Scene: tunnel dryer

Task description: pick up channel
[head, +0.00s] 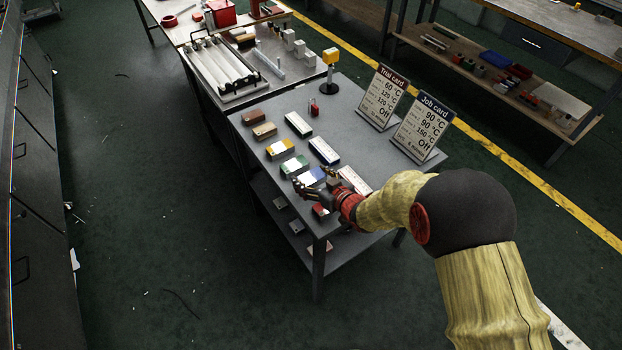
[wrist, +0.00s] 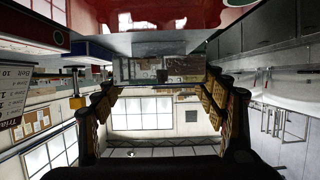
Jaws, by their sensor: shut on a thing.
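My gripper (head: 316,183) is over the front part of the grey table in the head view, among the small coloured blocks. I take this grey piece to be the channel. Its full shape is not clear, and in the head view I cannot tell it from the fingers and blocks around it. A blue-and-white block (head: 311,176) shows by the fingers.
The table (head: 350,98) also bears a green-and-white block (head: 294,166), a yellow-and-white block (head: 281,148), long white boxes (head: 324,150), a trial card (head: 383,97), a job card (head: 423,127) and a yellow-topped stand (head: 330,72). A dark cabinet row (head: 30,190) lines the left.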

